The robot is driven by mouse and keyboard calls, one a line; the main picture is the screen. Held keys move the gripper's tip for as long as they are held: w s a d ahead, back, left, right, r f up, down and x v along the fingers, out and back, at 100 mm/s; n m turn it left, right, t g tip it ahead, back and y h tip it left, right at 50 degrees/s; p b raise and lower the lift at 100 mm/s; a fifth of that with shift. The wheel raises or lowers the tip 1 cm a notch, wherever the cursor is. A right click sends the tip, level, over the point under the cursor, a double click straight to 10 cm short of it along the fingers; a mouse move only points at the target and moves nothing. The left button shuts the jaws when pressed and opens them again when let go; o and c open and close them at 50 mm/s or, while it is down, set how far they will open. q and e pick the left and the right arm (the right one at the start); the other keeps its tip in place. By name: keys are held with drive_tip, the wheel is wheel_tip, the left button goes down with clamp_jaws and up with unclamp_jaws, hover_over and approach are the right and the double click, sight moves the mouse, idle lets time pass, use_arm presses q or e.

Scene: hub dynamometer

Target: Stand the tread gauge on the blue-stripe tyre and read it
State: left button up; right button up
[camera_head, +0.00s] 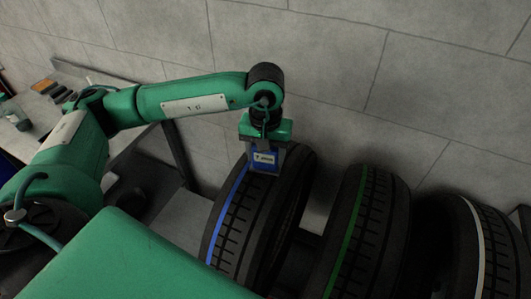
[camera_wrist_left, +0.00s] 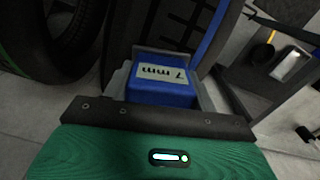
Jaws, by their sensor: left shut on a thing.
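The tread gauge (camera_head: 263,160) is a small blue block with a pale display. In the left wrist view the gauge (camera_wrist_left: 160,91) shows its display, which reads "7 mm". My left gripper (camera_head: 266,152) is shut on it, with a finger on either side. The gauge is at the top of the blue-stripe tyre (camera_head: 250,222), over the tread to the right of the stripe. It looks to be against the tread, but its underside is hidden, so contact cannot be confirmed. The tyre also shows behind the gauge in the left wrist view (camera_wrist_left: 152,25). My right gripper is out of view.
A green-stripe tyre (camera_head: 365,230) stands just right of the blue-stripe one, and a white-stripe tyre (camera_head: 485,235) stands farther right. A grey wall (camera_head: 300,50) is close behind. A bench (camera_head: 42,112) with small items is at the far left.

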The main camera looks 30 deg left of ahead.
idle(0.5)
use_arm(q)
drive_tip(key=shift+r, duration=0.1)
drive_tip(key=shift+r, duration=0.25)
drive_tip(key=shift+r+p, duration=0.7)
drive_tip(key=shift+r, duration=1.5)
